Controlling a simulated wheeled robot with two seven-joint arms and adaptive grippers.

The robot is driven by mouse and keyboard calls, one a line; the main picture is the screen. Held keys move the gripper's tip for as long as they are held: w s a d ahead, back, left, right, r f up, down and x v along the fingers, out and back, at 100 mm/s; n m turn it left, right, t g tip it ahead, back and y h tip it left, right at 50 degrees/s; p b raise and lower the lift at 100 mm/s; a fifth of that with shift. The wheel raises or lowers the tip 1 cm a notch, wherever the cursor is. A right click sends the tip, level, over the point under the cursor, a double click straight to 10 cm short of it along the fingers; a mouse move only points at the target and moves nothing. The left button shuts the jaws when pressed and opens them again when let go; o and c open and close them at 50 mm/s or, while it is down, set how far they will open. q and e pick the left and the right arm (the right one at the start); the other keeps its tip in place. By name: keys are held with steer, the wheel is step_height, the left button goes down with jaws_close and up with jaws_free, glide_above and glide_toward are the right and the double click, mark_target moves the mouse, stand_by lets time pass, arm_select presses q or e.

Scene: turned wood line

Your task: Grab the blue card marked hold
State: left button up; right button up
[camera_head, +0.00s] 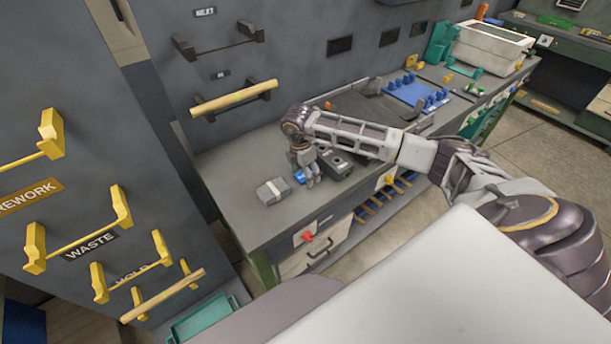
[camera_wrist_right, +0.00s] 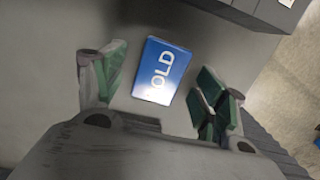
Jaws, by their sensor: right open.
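The blue card (camera_wrist_right: 161,72) lies flat on the grey bench top in the right wrist view. My right gripper (camera_wrist_right: 160,80) is open, with one green-padded finger on each side of the card and gaps between. In the head view my right arm reaches in from the right and my right gripper (camera_head: 306,172) points down over the bench (camera_head: 240,215). Blue patches show by its fingers there, but the card is hard to make out. My left gripper is out of view.
A grey block (camera_head: 272,191) lies left of the gripper, and a dark box (camera_head: 335,163) stands close on its right. Yellow brackets with REWORK and WASTE (camera_head: 90,246) labels are on the left panel. A wooden bar (camera_head: 234,97) hangs on the wall behind.

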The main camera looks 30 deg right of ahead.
steer(key=shift+c, duration=0.5)
steer(key=c, duration=0.9)
steer(key=shift+r, duration=0.1)
steer(key=shift+r+b, duration=0.7)
steer(key=shift+r, duration=4.2)
